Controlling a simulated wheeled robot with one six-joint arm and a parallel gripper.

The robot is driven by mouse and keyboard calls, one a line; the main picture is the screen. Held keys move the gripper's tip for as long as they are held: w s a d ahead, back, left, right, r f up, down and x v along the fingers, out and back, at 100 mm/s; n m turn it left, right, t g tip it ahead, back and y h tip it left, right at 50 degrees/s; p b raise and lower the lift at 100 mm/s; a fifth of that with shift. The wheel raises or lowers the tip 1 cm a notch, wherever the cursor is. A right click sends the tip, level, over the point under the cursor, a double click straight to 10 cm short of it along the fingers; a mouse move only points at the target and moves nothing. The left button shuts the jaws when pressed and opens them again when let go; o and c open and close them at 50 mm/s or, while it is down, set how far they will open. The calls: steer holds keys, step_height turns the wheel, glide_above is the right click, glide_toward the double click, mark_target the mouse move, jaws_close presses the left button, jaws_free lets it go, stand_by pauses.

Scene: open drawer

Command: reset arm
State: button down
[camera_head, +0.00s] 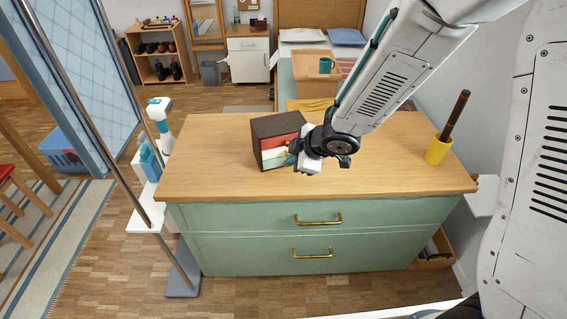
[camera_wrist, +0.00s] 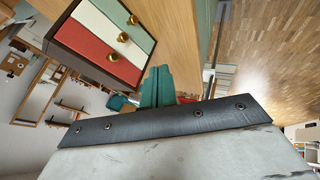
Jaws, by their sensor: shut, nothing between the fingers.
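My gripper (camera_head: 292,154) hangs over the wooden top of a green dresser, at the front right of a small dark brown drawer box (camera_head: 262,129). In the wrist view, its teal fingers (camera_wrist: 157,88) are together with nothing between them. The small box (camera_wrist: 70,42) has red, white and green drawer fronts with round brass knobs. All its drawers look closed. In the wrist view, the fingertips lie close to the box's edge; I cannot tell whether they touch. In the head view, my gripper hides part of the box's front.
The green dresser (camera_head: 255,216) has two closed drawers with brass handles. A yellow cup (camera_head: 438,150) holding a dark stick-like object stands at the right of its top. The left part of the wooden top (camera_head: 210,150) is clear. A white stand with bottles is at the left.

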steer(key=s+d+r+m+g+h, duration=0.2)
steer(key=s+d+r+m+h, duration=0.25)
steer(key=d, duration=0.45)
steer(key=s+d+r+m+g+h, duration=0.1)
steer(key=s+d+r+m+h, duration=0.2)
steer(key=s+d+m, duration=0.35)
steer(key=s+d+r+m+y, duration=0.1)
steer(key=s+d+r+m, duration=0.1)
steer(key=s+r, duration=0.4)
steer(key=s+d+r+m+g+y, duration=0.1)
steer(key=s+d+r+m, duration=0.1)
steer(key=s+r+m, duration=0.2)
steer(key=shift+s+d+r+y, duration=0.3)
steer(key=shift+s+r, duration=1.3)
steer(key=shift+s, duration=2.3)
steer(key=shift+a, duration=0.1)
